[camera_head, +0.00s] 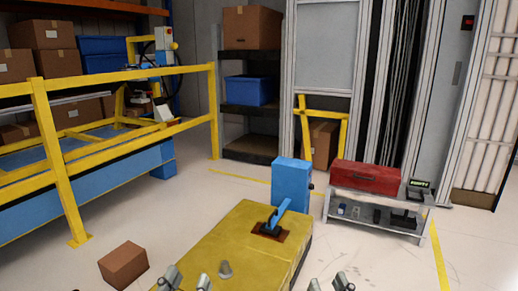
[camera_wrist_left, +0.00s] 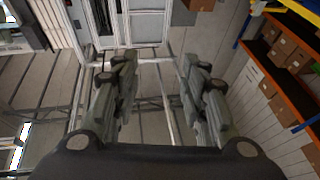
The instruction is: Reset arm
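A yellow module (camera_head: 225,235) stands in front of me, with a blue lever (camera_head: 279,212) leaning up from a brown plate on its top. A blue box (camera_head: 291,185) rises at its far end. My left gripper (camera_head: 187,280) shows at the bottom edge, over the near part of the module. In the left wrist view its fingers (camera_wrist_left: 150,95) are apart with nothing between them. My right gripper (camera_head: 329,284) is right of the module, its fingertips apart and no object visible between them. Both grippers are mostly cut off.
A brown carton (camera_head: 123,264) lies on the floor at the left. A yellow railing (camera_head: 130,85) surrounds a blue platform (camera_head: 35,205). A low metal table (camera_head: 379,209) with a red toolbox (camera_head: 367,177) stands at the right. Shelves line the back. Open floor lies right of the module.

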